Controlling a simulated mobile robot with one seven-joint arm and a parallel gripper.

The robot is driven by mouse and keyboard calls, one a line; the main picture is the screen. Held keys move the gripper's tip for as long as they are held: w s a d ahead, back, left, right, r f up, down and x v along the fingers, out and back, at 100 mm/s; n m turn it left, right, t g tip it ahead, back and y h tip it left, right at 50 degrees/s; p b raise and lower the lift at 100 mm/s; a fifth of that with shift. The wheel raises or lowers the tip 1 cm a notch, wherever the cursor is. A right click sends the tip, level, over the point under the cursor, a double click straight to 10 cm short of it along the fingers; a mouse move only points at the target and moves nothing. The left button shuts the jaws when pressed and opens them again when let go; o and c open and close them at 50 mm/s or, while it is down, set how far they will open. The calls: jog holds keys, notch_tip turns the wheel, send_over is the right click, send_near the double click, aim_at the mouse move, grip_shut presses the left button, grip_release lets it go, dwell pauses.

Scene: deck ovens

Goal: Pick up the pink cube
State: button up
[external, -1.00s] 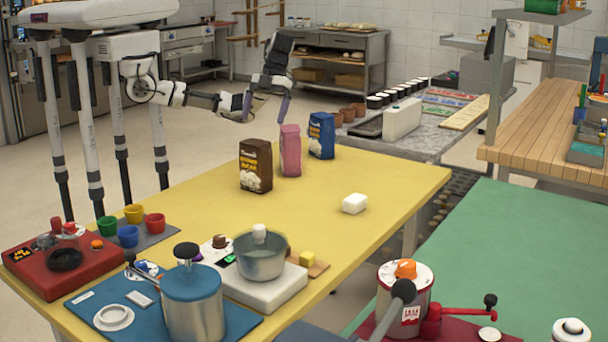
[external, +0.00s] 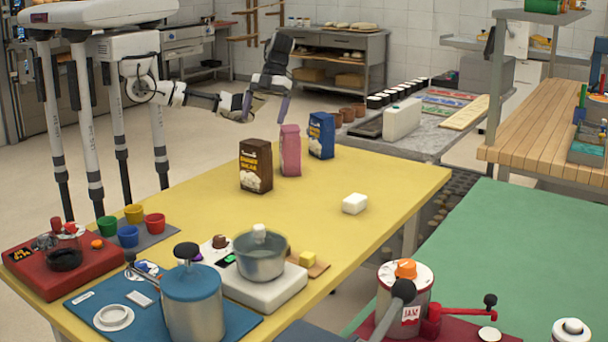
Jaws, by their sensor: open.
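The only clearly pink thing is a tall pink package (external: 290,151), upright on the far part of the yellow table (external: 330,245). It looks like a bag rather than a cube; I make out no separate pink cube. It stands between a brown bag (external: 256,166) and a blue bag (external: 321,136). My gripper (external: 266,108) is open, fingers pointing down, in the air behind and above the bags. It appears empty and apart from the pink package.
A white block (external: 355,203) lies on the right of the yellow table. A steel pot (external: 260,257), a blue-lidded pot (external: 192,300) and several coloured cups (external: 128,236) are nearer. The table's middle is clear. A green table (external: 500,250) stands to the right.

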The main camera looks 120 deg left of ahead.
jog(key=shift+c, duration=0.5)
jog(key=c, duration=1)
jog(key=shift+o, duration=0.2)
jog(key=w+d+f+m+t+y+b, duration=0.1)
jog(key=w+d+f+m+y+b, duration=0.1)
jog(key=w+d+m, duration=0.6)
jog(key=w+d+f+m+t+y+b, duration=0.1)
jog(key=w+d+m+t+y+b, duration=0.3)
jog(key=d, duration=0.8)
jog(key=w+d+f+m+g, duration=0.1)
jog(key=w+d+f+m, duration=0.1)
jog(key=w+d+m, duration=0.6)
jog(key=shift+n, duration=0.3)
jog(key=d+f, duration=0.1)
jog(key=f, duration=0.4)
jog(key=d+f, duration=0.1)
jog(key=f, duration=0.1)
jog(key=shift+s+d+f+p, duration=0.1)
jog(key=shift+d+f+p, duration=0.2)
jog(key=shift+f+p, duration=0.05)
jog(key=shift+d+p+x, duration=0.2)
jog(key=shift+p+x, duration=0.15)
jog(key=shift+x, duration=0.95)
jog(key=shift+d+p+x, duration=0.15)
jog(key=shift+p+x, duration=0.15)
jog(key=shift+x, duration=1)
